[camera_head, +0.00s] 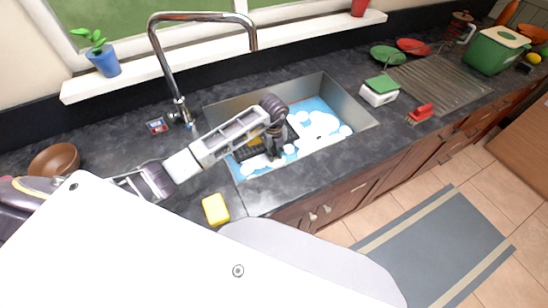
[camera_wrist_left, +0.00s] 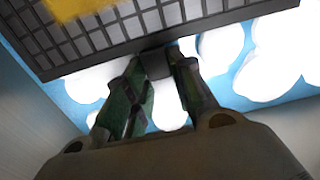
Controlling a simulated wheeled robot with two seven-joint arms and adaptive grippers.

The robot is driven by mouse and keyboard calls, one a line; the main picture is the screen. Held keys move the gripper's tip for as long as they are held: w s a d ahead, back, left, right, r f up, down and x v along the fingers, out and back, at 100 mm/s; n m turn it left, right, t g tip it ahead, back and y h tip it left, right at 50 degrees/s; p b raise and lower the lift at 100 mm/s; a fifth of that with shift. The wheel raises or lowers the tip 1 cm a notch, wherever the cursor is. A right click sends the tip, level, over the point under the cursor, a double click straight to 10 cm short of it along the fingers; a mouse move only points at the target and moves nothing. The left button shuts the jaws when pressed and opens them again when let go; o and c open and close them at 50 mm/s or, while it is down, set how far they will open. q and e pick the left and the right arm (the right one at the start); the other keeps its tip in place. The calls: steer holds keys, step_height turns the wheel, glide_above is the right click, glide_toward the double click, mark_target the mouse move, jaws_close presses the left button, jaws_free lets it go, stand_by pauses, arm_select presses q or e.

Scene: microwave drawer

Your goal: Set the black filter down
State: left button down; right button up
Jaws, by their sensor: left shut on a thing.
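The black filter (camera_wrist_left: 120,30) is a dark grid-like panel with a yellow patch on its face, filling the upper part of the left wrist view. In the head view the filter (camera_head: 247,151) is over the left part of the sink (camera_head: 357,117), partly hidden by my gripper. My left gripper (camera_head: 274,150) reaches down into the sink area. In the left wrist view its fingers (camera_wrist_left: 160,75) are shut on a small dark tab at the filter's near edge. I cannot tell whether the filter touches the water. My right gripper is not in view.
The sink holds blue water with white foam (camera_head: 318,125). A tall faucet (camera_head: 180,105) stands behind it. A yellow sponge (camera_head: 215,208) lies on the counter in front of the sink's left end. The dark counter (camera_head: 310,187) has a clear strip in front. A brown bowl (camera_head: 54,160) sits far left.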

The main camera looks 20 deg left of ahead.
arm_select(q)
steer(key=shift+f, duration=0.2)
steer(key=shift+f, duration=1.95)
steer(key=c, duration=1.2)
jaws_free()
steer(key=shift+r, duration=6.1)
